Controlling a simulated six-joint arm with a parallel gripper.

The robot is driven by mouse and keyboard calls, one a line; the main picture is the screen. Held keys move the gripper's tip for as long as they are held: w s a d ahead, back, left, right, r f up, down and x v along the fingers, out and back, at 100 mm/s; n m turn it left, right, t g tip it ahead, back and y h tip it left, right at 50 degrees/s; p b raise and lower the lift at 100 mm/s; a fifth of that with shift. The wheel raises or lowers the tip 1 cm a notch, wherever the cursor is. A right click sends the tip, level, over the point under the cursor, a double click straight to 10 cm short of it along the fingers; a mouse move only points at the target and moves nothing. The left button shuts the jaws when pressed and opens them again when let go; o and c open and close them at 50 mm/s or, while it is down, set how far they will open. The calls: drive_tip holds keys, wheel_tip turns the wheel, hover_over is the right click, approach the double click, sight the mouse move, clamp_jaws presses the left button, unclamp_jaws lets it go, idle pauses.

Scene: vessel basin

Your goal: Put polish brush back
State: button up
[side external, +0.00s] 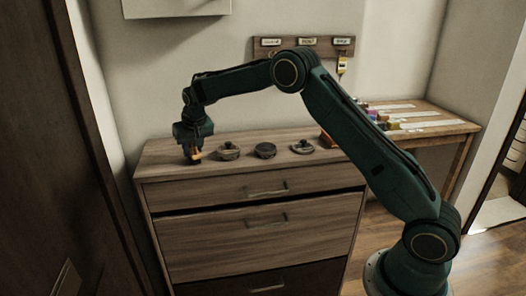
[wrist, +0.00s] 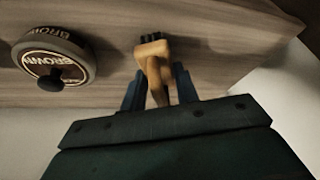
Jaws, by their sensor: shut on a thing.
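The polish brush (wrist: 152,60) has a light wooden handle and a dark bristle end. My gripper (wrist: 158,88) is shut on its handle in the wrist view, with a blue finger on each side. In the side view my gripper (side external: 194,152) is over the left end of the dresser top, and the brush (side external: 195,157) shows as a small orange-tan piece below it. The bristles are close to the wood surface; I cannot tell whether they touch it. A round tin marked BROWN (wrist: 60,62) sits beside the brush in the wrist view.
On the dresser top (side external: 160,158), a tin (side external: 228,151), a dark round tin (side external: 265,150) and another round item (side external: 302,146) stand in a row right of my gripper. A wall rack (side external: 303,46) with labels hangs behind. A side table (side external: 430,122) holds small coloured items.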

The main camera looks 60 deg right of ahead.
drive_tip(key=shift+f, duration=0.15)
drive_tip(key=o, duration=0.9)
drive_tip(key=shift+v, duration=6.15)
drive_tip(key=shift+d, duration=0.1)
